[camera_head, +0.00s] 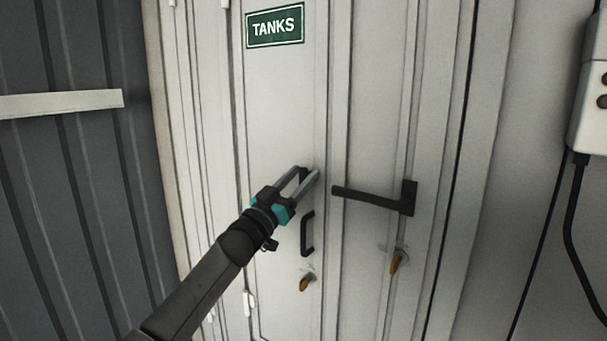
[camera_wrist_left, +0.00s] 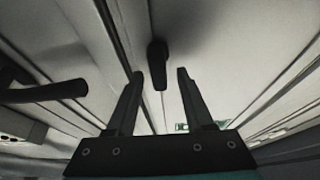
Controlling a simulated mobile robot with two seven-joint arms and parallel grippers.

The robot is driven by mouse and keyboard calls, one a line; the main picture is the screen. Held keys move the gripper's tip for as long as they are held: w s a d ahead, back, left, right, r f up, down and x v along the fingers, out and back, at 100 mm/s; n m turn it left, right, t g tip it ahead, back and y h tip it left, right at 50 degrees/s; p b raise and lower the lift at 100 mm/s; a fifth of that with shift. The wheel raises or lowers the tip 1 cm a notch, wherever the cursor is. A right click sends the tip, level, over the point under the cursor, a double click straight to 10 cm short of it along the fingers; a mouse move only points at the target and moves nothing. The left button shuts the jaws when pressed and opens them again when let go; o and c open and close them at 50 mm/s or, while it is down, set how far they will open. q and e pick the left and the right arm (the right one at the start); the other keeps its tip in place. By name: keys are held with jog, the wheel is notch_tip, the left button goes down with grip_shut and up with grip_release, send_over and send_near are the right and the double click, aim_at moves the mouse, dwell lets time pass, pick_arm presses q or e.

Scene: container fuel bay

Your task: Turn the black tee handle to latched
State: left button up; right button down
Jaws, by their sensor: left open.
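The black tee handle (camera_wrist_left: 157,58) shows in the left wrist view as a short dark bar on the pale door, in line with the gap between my fingers. In the head view only a dark bit of it (camera_head: 304,174) shows, mostly hidden behind the fingers. My left gripper (camera_head: 309,172) is open in front of the door, one finger to each side of the handle as its wrist view (camera_wrist_left: 160,74) shows it. I cannot tell whether the fingers touch it. My right gripper is not in view.
A black lever handle (camera_head: 370,198) sticks out leftward just right of my gripper. Below are a black pull handle (camera_head: 308,236) and two orange-brown handles (camera_head: 305,283) (camera_head: 397,262). A green TANKS sign (camera_head: 275,26) is above. A grey box (camera_head: 592,110) with a cable is at right.

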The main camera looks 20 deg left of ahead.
pick_arm(q)
jog(key=shift+w+d+r, duration=0.2)
jog(key=shift+w+r, duration=0.05)
jog(key=shift+w, duration=0.25)
grip_shut()
dwell(0.4)
